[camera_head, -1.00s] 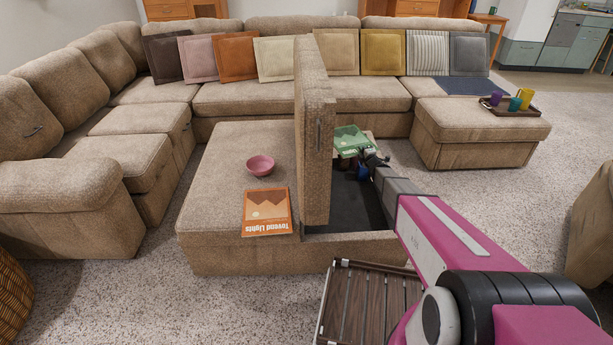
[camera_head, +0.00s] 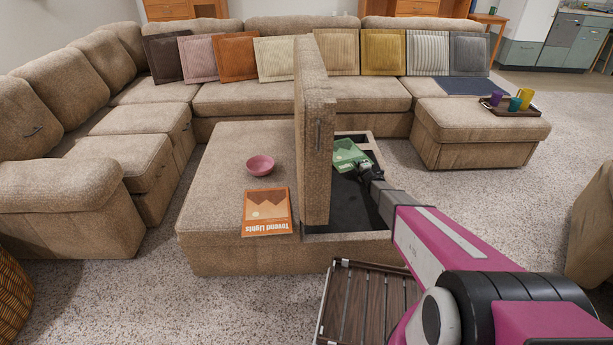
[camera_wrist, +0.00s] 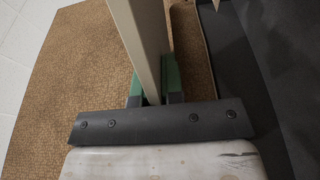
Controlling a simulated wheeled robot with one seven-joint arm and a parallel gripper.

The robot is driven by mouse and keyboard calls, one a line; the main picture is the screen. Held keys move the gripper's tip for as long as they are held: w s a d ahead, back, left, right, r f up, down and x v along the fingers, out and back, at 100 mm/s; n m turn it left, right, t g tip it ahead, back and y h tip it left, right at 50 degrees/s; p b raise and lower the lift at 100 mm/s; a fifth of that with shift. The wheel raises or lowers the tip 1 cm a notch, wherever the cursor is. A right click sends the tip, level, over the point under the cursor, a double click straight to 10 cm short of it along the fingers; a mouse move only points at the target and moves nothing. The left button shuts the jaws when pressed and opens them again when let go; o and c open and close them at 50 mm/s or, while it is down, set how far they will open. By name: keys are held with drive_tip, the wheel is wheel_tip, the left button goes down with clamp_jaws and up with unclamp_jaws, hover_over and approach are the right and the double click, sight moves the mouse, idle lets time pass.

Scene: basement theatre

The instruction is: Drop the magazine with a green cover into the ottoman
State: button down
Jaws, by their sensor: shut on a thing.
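The magazine with a green cover (camera_head: 348,156) is in my gripper (camera_head: 367,169), over or just inside the opening of the ottoman (camera_head: 240,255). I cannot tell whether it is below the rim. In the wrist view, my gripper (camera_wrist: 154,92) is shut on the magazine, which seems to show edge-on as a pale strip (camera_wrist: 146,45). The ottoman's lid (camera_head: 314,140) stands upright on the left of the opening. The dark inside (camera_head: 350,208) shows below the magazine. My gripper partly hides the magazine's right end.
An orange magazine (camera_head: 267,212) and a pink bowl (camera_head: 261,165) lie on the ottoman's closed left part. A slatted wooden table (camera_head: 362,305) stands in front. A tray (camera_head: 510,110) with cups sits on the right sofa seat. Carpet is clear right of the ottoman.

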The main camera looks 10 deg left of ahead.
drive_tip(key=c, duration=1.2)
unclamp_jaws()
drive_tip(key=shift+o, duration=0.2)
drive_tip(key=v, duration=1.1)
